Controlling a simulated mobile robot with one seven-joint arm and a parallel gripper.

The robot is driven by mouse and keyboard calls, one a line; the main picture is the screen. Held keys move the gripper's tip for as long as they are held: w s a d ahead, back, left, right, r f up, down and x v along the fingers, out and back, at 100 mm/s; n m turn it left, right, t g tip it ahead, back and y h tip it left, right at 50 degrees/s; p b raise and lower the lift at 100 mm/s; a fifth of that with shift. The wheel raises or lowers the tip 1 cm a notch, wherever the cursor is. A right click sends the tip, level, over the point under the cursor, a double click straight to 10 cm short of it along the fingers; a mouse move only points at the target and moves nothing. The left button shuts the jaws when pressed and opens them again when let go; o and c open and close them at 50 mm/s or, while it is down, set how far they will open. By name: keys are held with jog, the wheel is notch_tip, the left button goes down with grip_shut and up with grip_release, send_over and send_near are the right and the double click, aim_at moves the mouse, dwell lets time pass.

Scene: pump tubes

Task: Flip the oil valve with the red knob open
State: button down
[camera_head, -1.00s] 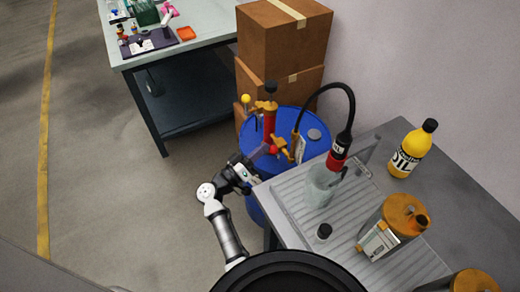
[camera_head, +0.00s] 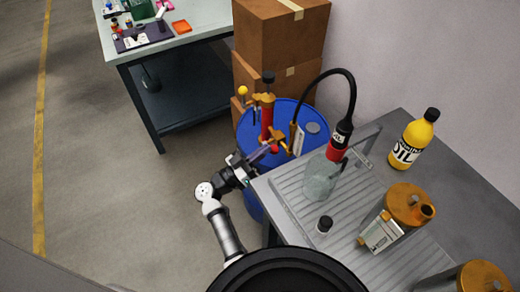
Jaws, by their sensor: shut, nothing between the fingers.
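A hand pump with a red barrel (camera_head: 267,122) and brass-coloured fittings stands on the blue drum (camera_head: 304,114). A small red knob (camera_head: 275,149) shows low beside the brass outlet fitting (camera_head: 286,140). My gripper (camera_head: 265,151) is shut at the drum's near side. Its tip is beside the red knob; I cannot tell whether they touch. The lever under the knob is too small to make out. A black hose (camera_head: 333,70) arches from the outlet to a red-and-black nozzle (camera_head: 340,137) at a clear bottle (camera_head: 321,178).
The bottle stands on a ribbed metal tray (camera_head: 292,202) on the grey bench, close to my arm. A yellow oil bottle (camera_head: 413,139), a black cap (camera_head: 325,224) and metal cans (camera_head: 398,213) are on the bench. Cardboard boxes (camera_head: 279,45) stand behind the drum. The floor at left is clear.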

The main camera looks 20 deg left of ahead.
jog(key=f+m+b, duration=0.1)
jog(key=m, duration=0.1)
jog(key=f+m+g+h+b, duration=0.1)
jog(key=m, duration=0.1)
jog(key=s+d+f+m+h+b, duration=0.1)
jog(key=m, duration=0.1)
jog(key=shift+d+f+g, duration=0.1)
jog(key=shift+f+g, duration=0.1)
jog(key=shift+g, duration=0.2)
jog(key=shift+s+f+b, duration=0.1)
jog(key=shift+b, duration=0.2)
jog(key=b+v, duration=0.3)
jog(key=v, duration=1)
jog(key=shift+s+a+f+b, duration=0.2)
jog(key=shift+a+b, duration=0.1)
jog(key=shift+b, duration=0.05)
